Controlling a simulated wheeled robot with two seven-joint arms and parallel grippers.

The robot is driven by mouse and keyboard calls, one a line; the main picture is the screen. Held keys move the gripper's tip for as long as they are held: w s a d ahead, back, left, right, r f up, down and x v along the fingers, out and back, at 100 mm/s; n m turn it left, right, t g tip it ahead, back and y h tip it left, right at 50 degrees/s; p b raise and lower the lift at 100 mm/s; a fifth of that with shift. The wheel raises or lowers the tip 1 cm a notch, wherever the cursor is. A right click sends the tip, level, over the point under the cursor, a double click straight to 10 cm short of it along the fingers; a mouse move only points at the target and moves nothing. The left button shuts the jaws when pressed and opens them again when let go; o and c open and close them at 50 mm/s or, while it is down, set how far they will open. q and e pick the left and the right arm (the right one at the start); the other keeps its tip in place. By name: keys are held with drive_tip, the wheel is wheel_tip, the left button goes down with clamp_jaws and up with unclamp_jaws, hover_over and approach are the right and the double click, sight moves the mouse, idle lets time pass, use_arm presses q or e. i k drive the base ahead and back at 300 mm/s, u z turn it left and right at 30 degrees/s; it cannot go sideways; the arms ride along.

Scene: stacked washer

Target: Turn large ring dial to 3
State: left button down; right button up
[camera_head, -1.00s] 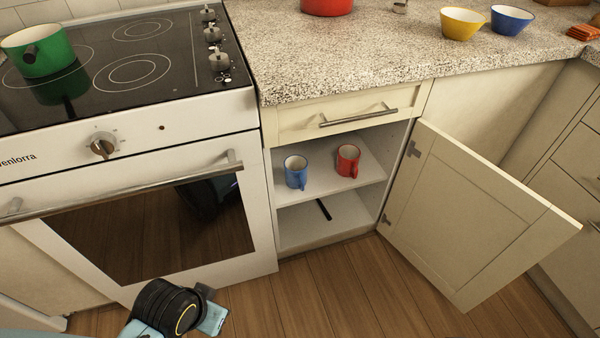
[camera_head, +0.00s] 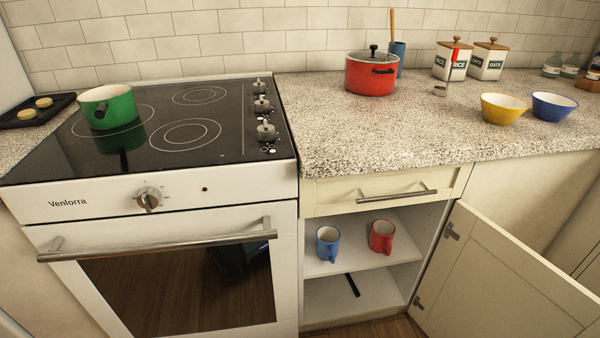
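A round silver dial with a darker raised grip (camera_head: 149,199) sits on the white front panel of the oven (camera_head: 95,204), right of the "Venlorra" lettering. Its marks are too small to read, so I cannot tell its setting. Three smaller silver knobs stand in a row on the right side of the black hob: a back knob (camera_head: 259,88), a middle knob (camera_head: 262,105) and a front knob (camera_head: 266,131). No dial with a readable 3 shows. Neither of my grippers is in view.
A green pot (camera_head: 108,107) stands on the hob. A horizontal oven handle (camera_head: 160,246) lies below the dial. An open cabinet door (camera_head: 505,285) juts out at right, beside shelves with a blue mug (camera_head: 328,243) and red mug (camera_head: 381,236). The dial's front is unobstructed.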

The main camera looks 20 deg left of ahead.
sight(262, 105)
drive_tip(key=u, duration=0.55)
drive_tip(key=k, duration=0.65)
drive_tip(key=u, duration=1)
drive_tip(key=i, duration=0.85)
drive_tip(key=z, duration=0.1)
